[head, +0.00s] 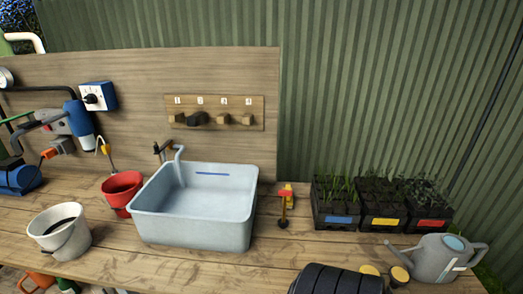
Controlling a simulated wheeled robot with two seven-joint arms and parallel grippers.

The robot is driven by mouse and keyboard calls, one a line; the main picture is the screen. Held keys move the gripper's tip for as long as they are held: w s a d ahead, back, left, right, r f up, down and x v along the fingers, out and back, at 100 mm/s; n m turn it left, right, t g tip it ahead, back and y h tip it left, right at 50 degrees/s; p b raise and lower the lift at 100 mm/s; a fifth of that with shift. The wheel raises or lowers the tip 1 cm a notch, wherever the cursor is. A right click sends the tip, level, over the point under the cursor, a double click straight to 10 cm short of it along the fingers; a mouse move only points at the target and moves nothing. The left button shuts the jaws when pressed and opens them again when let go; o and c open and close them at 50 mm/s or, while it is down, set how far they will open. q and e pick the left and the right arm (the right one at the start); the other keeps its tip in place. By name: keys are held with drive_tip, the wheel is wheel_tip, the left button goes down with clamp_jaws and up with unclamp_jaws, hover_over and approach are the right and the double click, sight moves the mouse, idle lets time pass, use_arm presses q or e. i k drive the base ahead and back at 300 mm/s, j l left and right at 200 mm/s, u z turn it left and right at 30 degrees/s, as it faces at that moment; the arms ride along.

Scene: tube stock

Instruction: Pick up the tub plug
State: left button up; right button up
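The pale blue-grey tub (195,232) stands on the wooden bench, with a grey pipe and a brown-handled tap at its back left rim. A short blue line marks its inner back wall. I cannot pick out the tub plug for certain. A dark rounded thing (197,119) sits at the second peg of the numbered peg board (256,103) on the wall behind the tub; it is too small to tell what it is. Part of the tub's floor is hidden by its front wall. Neither of my grippers can be made out in the head view.
A red bucket (122,188) and a white bucket (48,219) stand left of the tub. A red-topped yellow fitting (285,195), black seedling trays (337,222) and a grey watering can (433,258) are right. A black ribbed object (335,281) is at the front edge.

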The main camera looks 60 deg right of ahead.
sight(283, 222)
drive_tip(key=z, duration=2.15)
